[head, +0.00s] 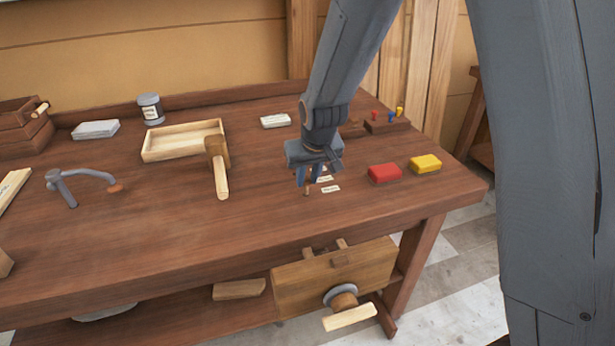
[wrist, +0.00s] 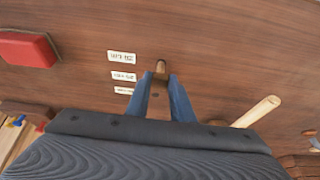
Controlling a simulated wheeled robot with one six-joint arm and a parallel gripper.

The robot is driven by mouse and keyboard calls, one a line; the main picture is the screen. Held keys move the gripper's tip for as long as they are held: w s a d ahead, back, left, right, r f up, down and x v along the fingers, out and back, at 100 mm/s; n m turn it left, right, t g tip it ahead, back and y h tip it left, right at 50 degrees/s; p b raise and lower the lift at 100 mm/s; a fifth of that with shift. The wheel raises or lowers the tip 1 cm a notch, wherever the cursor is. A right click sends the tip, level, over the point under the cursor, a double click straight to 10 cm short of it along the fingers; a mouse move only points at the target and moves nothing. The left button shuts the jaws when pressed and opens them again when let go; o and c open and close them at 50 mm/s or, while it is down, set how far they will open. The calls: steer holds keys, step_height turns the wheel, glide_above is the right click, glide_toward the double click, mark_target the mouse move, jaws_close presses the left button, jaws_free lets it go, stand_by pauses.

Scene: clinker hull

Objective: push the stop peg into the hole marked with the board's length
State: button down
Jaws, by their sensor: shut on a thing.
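My gripper (head: 309,180) points down over the right part of the bench top, and its two blue fingers also show in the wrist view (wrist: 162,77). It is shut on the stop peg (wrist: 161,66), a small brown wooden pin. The peg's lower end (head: 307,190) shows below the fingers in the head view. I cannot tell if its tip touches the wood or enters a hole. Several small white labels (head: 331,189) lie in a row beside the peg; the wrist view shows them too (wrist: 122,57). Their writing is too small to read. A dark hole (wrist: 155,94) shows between the fingers.
A red block (head: 384,173) and a yellow block (head: 425,164) lie to the right. A mallet (head: 219,168) rests against a wooden tray (head: 170,145) on the left. A rack with coloured pegs (head: 388,124) stands behind. The bench front edge has a vise (head: 335,280).

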steer(key=shift+f+b, duration=0.35)
steer(key=shift+f, duration=0.3)
steer(key=c, duration=1.5)
jaws_free()
steer(key=shift+o, duration=0.2)
steer(key=shift+r, duration=0.15)
step_height(320, 180, up, 8)
steer(key=p, duration=0.5)
steer(key=shift+p, duration=0.35)
